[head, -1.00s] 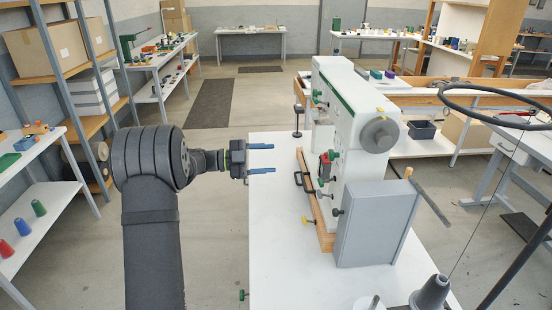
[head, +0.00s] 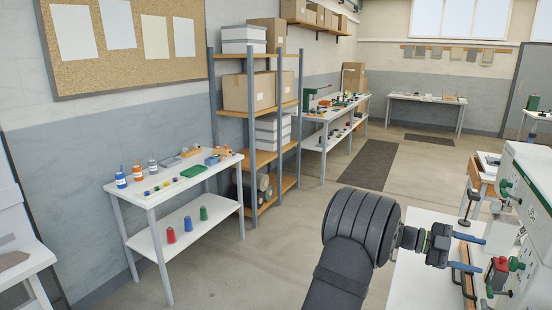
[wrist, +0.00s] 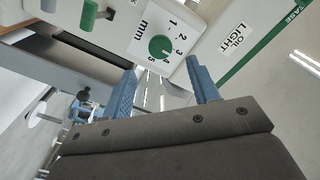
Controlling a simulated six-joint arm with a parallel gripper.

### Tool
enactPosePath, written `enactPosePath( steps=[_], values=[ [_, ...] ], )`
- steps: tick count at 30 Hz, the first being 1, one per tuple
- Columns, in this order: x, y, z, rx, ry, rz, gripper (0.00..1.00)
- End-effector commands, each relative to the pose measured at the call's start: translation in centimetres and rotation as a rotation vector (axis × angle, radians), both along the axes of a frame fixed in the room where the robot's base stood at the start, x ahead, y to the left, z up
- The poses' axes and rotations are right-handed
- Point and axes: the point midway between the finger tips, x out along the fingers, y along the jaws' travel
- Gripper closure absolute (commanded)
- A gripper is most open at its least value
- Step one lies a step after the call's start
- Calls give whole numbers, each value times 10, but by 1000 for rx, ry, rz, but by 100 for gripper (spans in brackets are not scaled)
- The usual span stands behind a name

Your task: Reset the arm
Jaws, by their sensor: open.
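My gripper (head: 468,253) is at the right of the head view, at the end of my dark arm. Its two blue fingers are apart with nothing between them. A green dial marked in mm and an "OIL LIGHT" label show on that face. I cannot tell whether the fingers touch the press.
The white press table (head: 420,280) lies beneath my gripper. A small white table (head: 165,180) with bottles and spools stands at left. A metal shelf (head: 262,140) with boxes is behind it. The floor (head: 270,260) between these and my arm is clear.

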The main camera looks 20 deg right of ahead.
Motion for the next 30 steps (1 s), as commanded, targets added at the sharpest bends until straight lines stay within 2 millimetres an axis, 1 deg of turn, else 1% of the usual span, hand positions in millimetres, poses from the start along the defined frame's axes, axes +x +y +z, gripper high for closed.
enactPosePath(
  steps=[1, 6, 12, 19, 26, 30],
  values=[
    [-9, -8, 0, 0, 0, -4, 45],
    [-30, -29, 0, 0, 0, -3, 45],
    [-45, -45, 0, 0, 1, -1, 45],
    [-50, -50, 0, -1, 1, 0, 45],
    [-49, -49, 0, 0, 1, -1, 45],
    [-45, -45, 0, 0, 0, 1, 45]
  ],
)
